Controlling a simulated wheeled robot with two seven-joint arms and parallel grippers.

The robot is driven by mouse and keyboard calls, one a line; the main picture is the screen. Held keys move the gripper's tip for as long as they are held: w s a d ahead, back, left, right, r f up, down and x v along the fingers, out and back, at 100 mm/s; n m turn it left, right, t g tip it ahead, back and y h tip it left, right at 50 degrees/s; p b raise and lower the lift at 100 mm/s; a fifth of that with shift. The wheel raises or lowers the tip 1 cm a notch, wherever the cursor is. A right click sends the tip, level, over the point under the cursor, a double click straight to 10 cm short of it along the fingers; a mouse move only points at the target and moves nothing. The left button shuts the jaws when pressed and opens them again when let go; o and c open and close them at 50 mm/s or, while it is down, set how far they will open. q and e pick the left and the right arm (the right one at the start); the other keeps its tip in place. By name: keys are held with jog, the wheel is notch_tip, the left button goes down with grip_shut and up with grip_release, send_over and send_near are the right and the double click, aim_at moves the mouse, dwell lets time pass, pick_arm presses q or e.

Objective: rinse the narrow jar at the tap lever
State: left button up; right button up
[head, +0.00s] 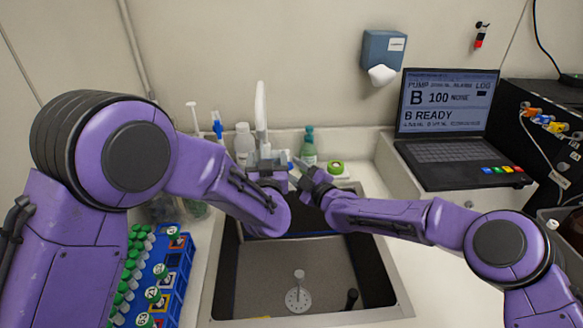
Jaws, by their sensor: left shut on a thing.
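A tall white tap-like part (261,108) rises behind the sink. I cannot clearly make out its lever. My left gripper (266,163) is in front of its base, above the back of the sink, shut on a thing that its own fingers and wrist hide. I cannot make out the narrow jar for certain. My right gripper (302,170) is close beside the left one, on its right, pointing toward the tap. Whether its jaws are open or shut is not clear.
The sink (335,272) has a drain (298,298) and a dark small object on its floor. A blue rack (178,285) of green-capped tubes stands left. Bottles (308,147) and a green tape roll (336,167) line the back ledge. A laptop (450,130) is right.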

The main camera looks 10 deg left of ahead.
pick_arm(q)
jog(key=shift+d+r, duration=0.1)
pick_arm(e)
jog(key=shift+x, duration=0.95)
grip_shut()
jog(key=shift+w+a+r+m+g+h, duration=0.1)
jog(key=shift+w+r+m+g+h, duration=0.2)
jog(key=shift+r, duration=0.45)
jog(key=shift+w+r+m+g+h, duration=0.2)
jog(key=shift+w+r+g, duration=0.15)
jog(key=shift+r, duration=0.4)
grip_release()
jog(key=shift+a, duration=0.1)
